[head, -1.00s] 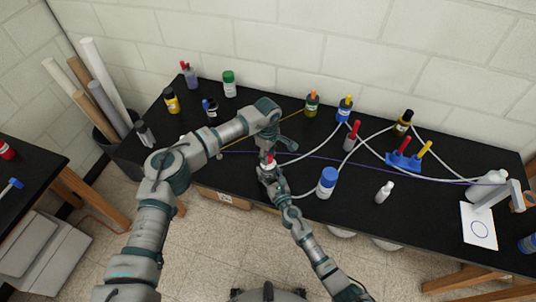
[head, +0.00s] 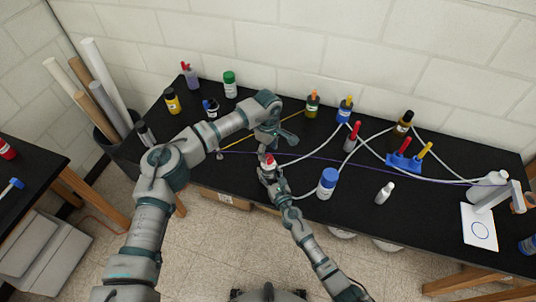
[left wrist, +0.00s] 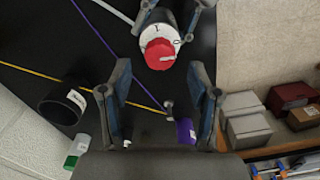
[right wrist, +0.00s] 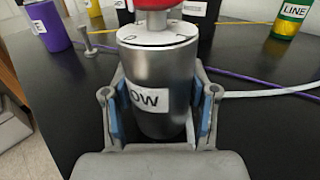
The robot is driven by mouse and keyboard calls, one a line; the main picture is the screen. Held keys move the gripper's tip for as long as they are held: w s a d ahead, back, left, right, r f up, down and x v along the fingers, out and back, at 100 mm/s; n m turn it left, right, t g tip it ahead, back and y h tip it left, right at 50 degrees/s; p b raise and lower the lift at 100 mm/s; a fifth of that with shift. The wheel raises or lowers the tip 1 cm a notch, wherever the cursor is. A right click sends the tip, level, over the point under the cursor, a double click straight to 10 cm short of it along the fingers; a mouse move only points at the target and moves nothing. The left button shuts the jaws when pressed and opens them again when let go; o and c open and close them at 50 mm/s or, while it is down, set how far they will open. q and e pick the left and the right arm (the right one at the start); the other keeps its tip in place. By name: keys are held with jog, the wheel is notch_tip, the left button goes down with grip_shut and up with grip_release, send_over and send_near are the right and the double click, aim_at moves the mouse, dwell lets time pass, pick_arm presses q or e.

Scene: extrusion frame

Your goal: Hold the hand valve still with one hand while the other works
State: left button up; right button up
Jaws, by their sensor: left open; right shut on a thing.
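The hand valve (head: 269,161) is a metal cylinder with a red knob on top. In the right wrist view its metal body (right wrist: 155,85) stands upright with a label reading "OW" as far as it shows. My right gripper (right wrist: 158,105) is shut around this body, one finger on each side. Contact with the knob cannot be told.
White tubes, a yellow cord and a purple cord (head: 330,157) run across the black bench (head: 240,175). A blue rack (head: 404,160) stands farther right. Several bottles line the back left.

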aim_at(268, 156)
pick_arm(q)
notch_tip(268, 156, up, 9)
jog(key=shift+w+f, duration=0.15)
pick_arm(e)
jog(key=shift+f, duration=0.2)
jog(key=o, duration=1.3)
jog(key=shift+o, duration=0.2)
jog(key=shift+r, duration=0.1)
